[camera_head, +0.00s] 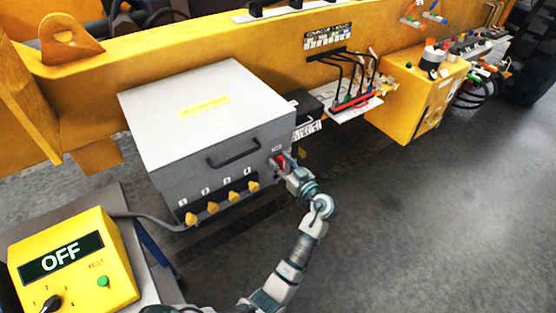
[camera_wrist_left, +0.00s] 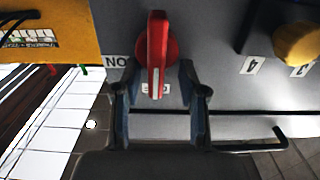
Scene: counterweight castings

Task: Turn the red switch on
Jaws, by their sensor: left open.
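The red switch (camera_head: 280,160) is on the front face of the grey box, at its right end. In the left wrist view the red switch (camera_wrist_left: 157,45) has a long handle lying over a white label, with an ON label beside it that appears upside down. My left gripper (camera_head: 287,166) is at the switch in the head view. In the wrist view its two fingers (camera_wrist_left: 158,95) are apart, with the handle between them and a gap on both sides. My right gripper is not in view.
The grey box (camera_head: 205,110) has a dark handle and several yellow knobs (camera_head: 222,201). A yellow tester (camera_head: 70,262) reading OFF stands at the lower left. Cables and a yellow cabinet (camera_head: 415,100) are along the yellow machine to the right. Floor is open at the lower right.

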